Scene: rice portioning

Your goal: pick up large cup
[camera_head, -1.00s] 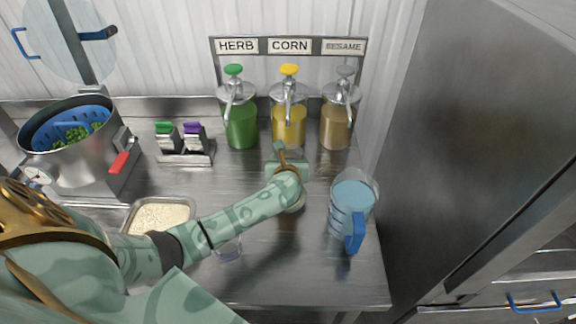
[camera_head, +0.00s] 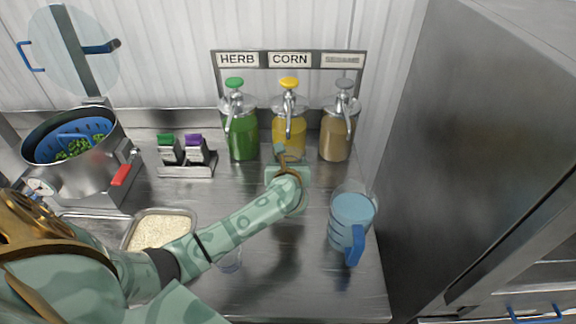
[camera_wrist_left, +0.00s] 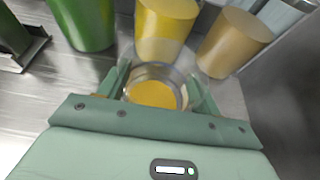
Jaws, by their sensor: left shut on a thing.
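My left gripper (camera_head: 287,158) is in front of the yellow CORN pump bottle (camera_head: 289,138). In the left wrist view the gripper (camera_wrist_left: 157,88) is shut on a clear round cup (camera_wrist_left: 157,71), with a finger on each side. Yellow shows inside this cup. In the head view my gripper and arm hide most or all of the held cup. I cannot tell the two cups' sizes apart with certainty. My right gripper is not in view.
Green HERB (camera_head: 242,140) and tan SESAME (camera_head: 335,143) bottles flank CORN. A blue-handled measuring jug (camera_head: 350,222) stands right. A rice tray (camera_head: 193,214), shaker rack (camera_head: 187,171) and steel pot (camera_head: 105,158) are left. The front right counter is clear.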

